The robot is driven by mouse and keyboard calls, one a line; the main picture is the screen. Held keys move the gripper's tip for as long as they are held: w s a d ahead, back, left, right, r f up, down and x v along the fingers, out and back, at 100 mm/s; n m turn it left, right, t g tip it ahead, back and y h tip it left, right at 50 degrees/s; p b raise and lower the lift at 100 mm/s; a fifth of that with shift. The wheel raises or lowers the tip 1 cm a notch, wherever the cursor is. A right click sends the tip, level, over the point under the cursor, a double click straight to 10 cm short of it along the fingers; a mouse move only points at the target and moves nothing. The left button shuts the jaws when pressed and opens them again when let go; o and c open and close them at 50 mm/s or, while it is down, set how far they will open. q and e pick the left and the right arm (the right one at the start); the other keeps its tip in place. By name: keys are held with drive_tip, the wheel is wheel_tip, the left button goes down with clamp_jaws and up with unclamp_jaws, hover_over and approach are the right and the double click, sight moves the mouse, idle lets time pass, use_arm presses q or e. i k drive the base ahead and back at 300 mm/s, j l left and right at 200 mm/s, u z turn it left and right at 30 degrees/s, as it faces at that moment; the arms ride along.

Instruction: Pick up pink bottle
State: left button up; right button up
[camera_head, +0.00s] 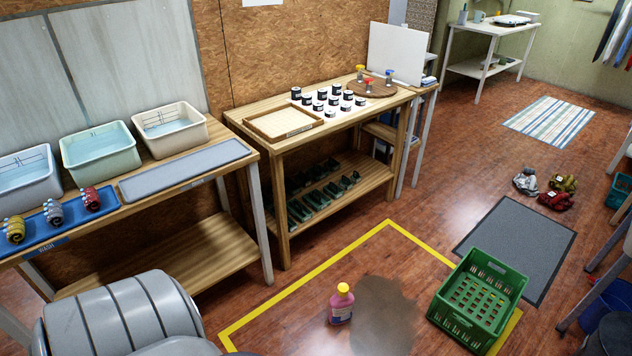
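The pink bottle (341,305) has a yellow cap and a pale label. It stands upright on the wood floor inside the yellow tape outline, at the left edge of a dark wet-looking patch (384,314). Neither of my grippers shows in the head view. A grey ribbed part of my own body fills the lower left corner, well left of the bottle.
A green crate (444,317) stands right of the patch, near a grey mat (517,247). Two wooden benches line the wall, one with tubs (100,150), the other with dark jars and a wooden tray (284,121).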

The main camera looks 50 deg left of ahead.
sight(341, 303)
drive_tip(key=u, duration=1.25)
